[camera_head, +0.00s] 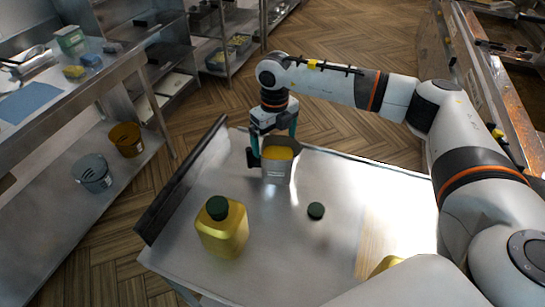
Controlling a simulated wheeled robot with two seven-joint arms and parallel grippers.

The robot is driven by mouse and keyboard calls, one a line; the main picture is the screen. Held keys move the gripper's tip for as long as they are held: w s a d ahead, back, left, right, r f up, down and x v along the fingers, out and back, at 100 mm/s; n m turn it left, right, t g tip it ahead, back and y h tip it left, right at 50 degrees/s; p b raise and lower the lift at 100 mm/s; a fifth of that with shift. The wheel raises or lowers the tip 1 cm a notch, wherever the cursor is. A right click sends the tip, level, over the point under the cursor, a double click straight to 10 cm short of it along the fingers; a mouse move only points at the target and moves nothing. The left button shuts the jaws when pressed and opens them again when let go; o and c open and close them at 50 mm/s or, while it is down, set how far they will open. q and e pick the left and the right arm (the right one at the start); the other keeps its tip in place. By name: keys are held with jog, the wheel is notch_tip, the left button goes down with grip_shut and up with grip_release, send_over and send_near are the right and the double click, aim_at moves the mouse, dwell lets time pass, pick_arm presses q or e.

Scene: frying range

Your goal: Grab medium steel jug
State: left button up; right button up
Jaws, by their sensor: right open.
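A steel jug (277,172), boxy and open at the top with yellow inside, stands upright near the far edge of the metal table (185,245). My right gripper (272,156) reaches down to it from behind. Its jaws are open, with one finger at the jug's left side and the other near its right side. I cannot tell whether either finger touches it. My left gripper is not in view.
A yellow oil bottle (222,233) with a dark green cap stands nearer on the table, left of a loose dark cap (316,211). A wooden board (382,225) lies at right. A grey bucket (92,173) and a yellow bucket (127,139) stand on the left shelf.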

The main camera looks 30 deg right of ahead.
aim_at(275, 151)
jog(key=shift+w+f, duration=0.1)
jog(key=shift+f, duration=0.15)
notch_tip(275, 151, down, 4)
jog(key=shift+d+f+p, duration=0.15)
jog(key=shift+p, duration=1.1)
jog(key=shift+f, duration=0.5)
jog(key=c, duration=0.9)
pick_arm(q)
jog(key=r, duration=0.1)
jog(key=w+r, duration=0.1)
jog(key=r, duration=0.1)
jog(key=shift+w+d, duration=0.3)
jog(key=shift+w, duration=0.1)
pick_arm(e)
jog(key=shift+c, duration=1.2)
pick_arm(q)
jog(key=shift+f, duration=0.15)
pick_arm(e)
jog(key=shift+r, duration=0.2)
